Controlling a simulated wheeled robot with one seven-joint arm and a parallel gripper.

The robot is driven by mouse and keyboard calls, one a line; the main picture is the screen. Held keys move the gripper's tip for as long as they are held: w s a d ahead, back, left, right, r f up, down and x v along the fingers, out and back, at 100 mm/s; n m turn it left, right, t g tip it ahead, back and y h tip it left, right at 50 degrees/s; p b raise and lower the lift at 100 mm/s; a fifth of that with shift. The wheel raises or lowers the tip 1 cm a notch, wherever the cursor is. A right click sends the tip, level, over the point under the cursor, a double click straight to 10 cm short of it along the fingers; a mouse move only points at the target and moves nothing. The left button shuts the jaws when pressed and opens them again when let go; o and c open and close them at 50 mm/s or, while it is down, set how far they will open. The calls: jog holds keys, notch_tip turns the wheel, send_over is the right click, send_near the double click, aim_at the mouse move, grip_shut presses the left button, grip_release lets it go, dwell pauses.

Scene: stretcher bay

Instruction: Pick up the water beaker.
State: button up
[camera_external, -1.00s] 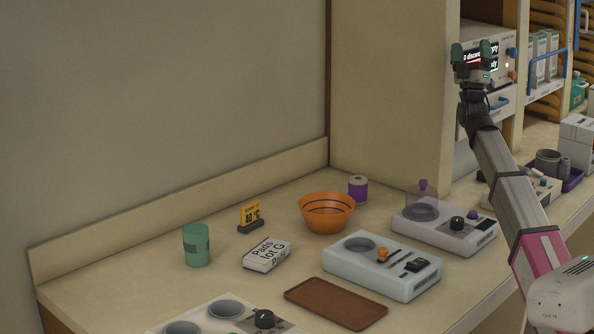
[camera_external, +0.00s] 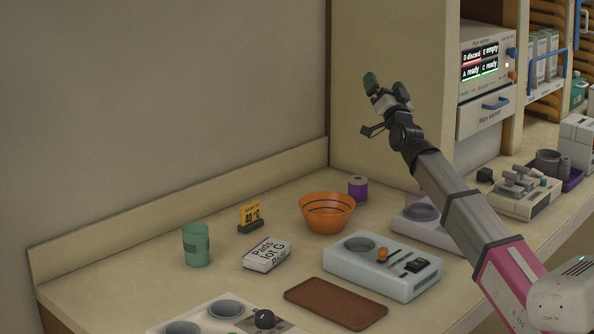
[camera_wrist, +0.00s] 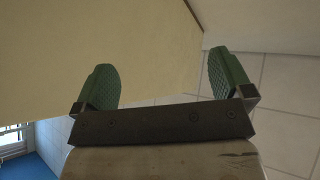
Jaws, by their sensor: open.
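A green translucent cup (camera_external: 196,245), which looks like the water beaker, stands upright at the left of the counter (camera_external: 120,272); it bears a darker label patch. My gripper (camera_external: 384,84) is raised high above the right part of the counter, in front of the tall beige cabinet side, well away from the cup. In the wrist view my gripper (camera_wrist: 168,85) has its two green fingers wide apart with nothing between them. The wrist view shows a beige panel and pale tiled wall, not the cup.
Near the cup are a yellow 40 °C sign (camera_external: 250,217) and a white pads box (camera_external: 267,254). An orange bowl (camera_external: 326,213), purple spool (camera_external: 358,189), pale blue device (camera_external: 382,268), brown tray (camera_external: 335,303) and two-well unit (camera_external: 226,310) occupy the counter.

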jog(key=s+a+f+m+g+y, duration=0.2)
jog(key=a+f+m+g, duration=0.15)
jog(key=a, duration=0.35)
jog(key=s+a+f+m+g+y, duration=0.2)
jog(key=s+a+f+m, duration=0.1)
jog(key=a+f, duration=0.3)
jog(key=m+g+y, duration=0.2)
jog(key=m+g, duration=1.1)
jog(key=g, duration=0.1)
send_near(207, 231)
jog(key=x, duration=0.7)
jog(key=shift+w+a+f, duration=0.2)
jog(key=shift+a, duration=0.05)
jog(key=shift+f+x, duration=0.2)
jog(key=shift+x, duration=2.55)
jog(key=shift+d, duration=0.15)
jog(key=c, duration=1.1)
